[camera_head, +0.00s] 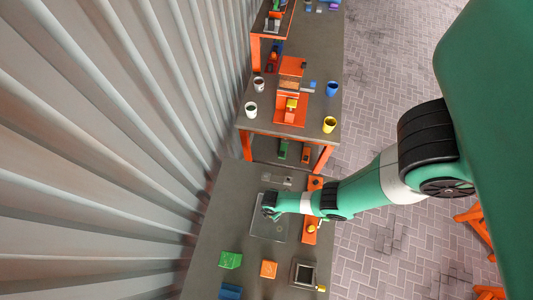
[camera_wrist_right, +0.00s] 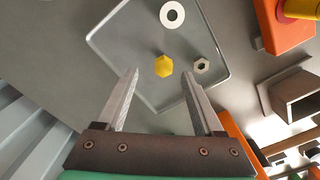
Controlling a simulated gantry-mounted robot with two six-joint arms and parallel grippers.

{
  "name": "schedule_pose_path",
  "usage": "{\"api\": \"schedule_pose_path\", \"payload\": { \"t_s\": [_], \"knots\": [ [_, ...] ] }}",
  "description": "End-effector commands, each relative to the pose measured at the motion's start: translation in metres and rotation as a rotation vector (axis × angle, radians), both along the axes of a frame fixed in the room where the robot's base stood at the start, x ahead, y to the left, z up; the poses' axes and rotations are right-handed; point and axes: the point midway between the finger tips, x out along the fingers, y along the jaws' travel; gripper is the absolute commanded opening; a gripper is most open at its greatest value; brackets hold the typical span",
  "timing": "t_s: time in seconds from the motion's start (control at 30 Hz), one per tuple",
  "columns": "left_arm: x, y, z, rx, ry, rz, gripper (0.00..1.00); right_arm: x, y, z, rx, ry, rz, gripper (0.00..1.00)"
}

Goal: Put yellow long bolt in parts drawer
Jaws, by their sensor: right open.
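A yellow hex-headed piece (camera_wrist_right: 164,66), which looks like the bolt seen end-on, is on a shallow grey tray (camera_wrist_right: 108,62) in the right wrist view; its length cannot be seen. My right gripper (camera_wrist_right: 159,74) is open and empty, its two fingers on either side of the yellow piece in the picture. In the head view my right gripper (camera_head: 268,206) is over the same tray (camera_head: 271,236), and the piece is hidden there. A dark open box (camera_head: 303,275) with a yellow knob stands at the near right of the table and may be the parts drawer. My left gripper is out of view.
A white washer (camera_wrist_right: 172,15) and a grey nut (camera_wrist_right: 202,65) lie on the tray. A square metal tube (camera_wrist_right: 294,96) and an orange block with a yellow top (camera_head: 310,231) are close by. Green (camera_head: 230,260) and orange (camera_head: 268,269) blocks are nearer. A corrugated wall borders the left.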

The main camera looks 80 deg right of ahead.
Motion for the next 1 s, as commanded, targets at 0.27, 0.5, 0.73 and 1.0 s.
{"api": "schedule_pose_path", "payload": {
  "t_s": [0.27, 0.5, 0.73, 1.0],
  "knots": [
    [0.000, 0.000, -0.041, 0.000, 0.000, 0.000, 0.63, -0.004, 0.000, -0.044, 0.000, 0.001, -0.005, 0.69],
    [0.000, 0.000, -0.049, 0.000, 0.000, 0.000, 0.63, -0.004, -0.001, -0.052, 0.000, 0.000, -0.007, 0.69],
    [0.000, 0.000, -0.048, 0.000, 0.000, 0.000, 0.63, -0.004, -0.001, -0.051, 0.000, 0.000, -0.007, 0.48],
    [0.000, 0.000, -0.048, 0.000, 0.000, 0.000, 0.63, -0.004, -0.001, -0.052, 0.000, 0.000, -0.007, 0.00]
  ]
}}
